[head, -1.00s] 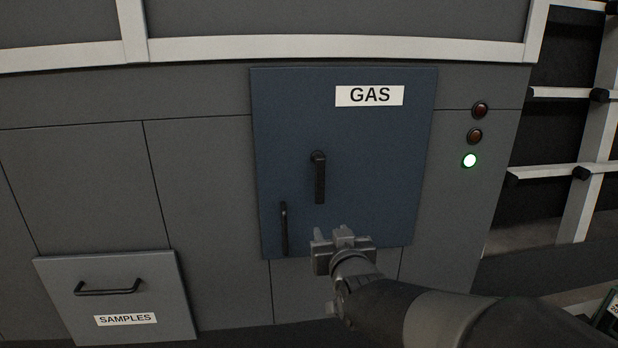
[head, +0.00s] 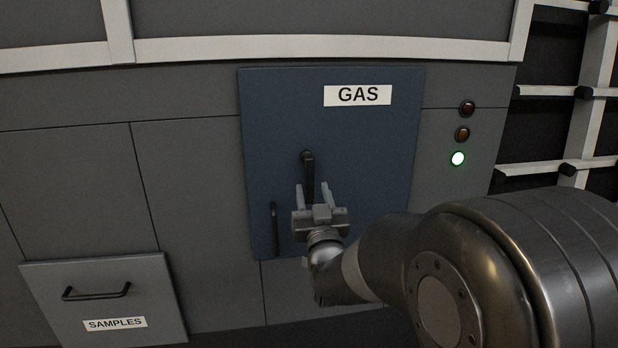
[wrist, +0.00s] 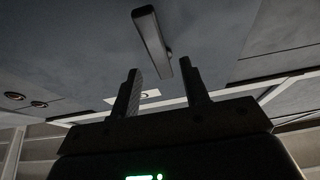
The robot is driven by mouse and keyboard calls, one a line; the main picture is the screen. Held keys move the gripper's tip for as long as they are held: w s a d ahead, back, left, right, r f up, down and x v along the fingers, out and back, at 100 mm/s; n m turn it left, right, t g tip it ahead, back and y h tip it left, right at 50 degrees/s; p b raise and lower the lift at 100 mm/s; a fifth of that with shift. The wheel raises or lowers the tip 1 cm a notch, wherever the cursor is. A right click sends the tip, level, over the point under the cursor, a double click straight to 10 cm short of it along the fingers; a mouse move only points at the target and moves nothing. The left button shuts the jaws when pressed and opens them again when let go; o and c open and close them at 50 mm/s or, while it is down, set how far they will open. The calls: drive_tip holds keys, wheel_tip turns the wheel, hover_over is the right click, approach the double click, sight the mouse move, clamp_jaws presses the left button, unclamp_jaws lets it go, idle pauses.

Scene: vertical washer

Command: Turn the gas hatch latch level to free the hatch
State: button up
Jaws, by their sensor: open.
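The blue gas hatch (head: 345,130) with its GAS label is flat against the grey front. Its black latch lever (head: 308,166) hangs close to vertical from a pivot at its top. The lever also shows in the wrist view (wrist: 151,38), ahead of the fingers and roughly between their lines. My gripper (head: 311,187) is open and empty, its fingers pointing up at the lever. In the head view the lever's lower end appears between the fingertips; I cannot tell whether they touch it. The hatch's black handle (head: 274,228) stands vertical at lower left.
A SAMPLES drawer (head: 105,300) with a bar handle is at lower left. A white-framed rack (head: 570,95) stands at far right. A pale rail (head: 320,48) runs above the hatch.

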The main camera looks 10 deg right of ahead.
sight(310, 179)
drive_tip(key=shift+x, duration=2.65)
drive_tip(key=shift+c, duration=0.5)
clamp_jaws()
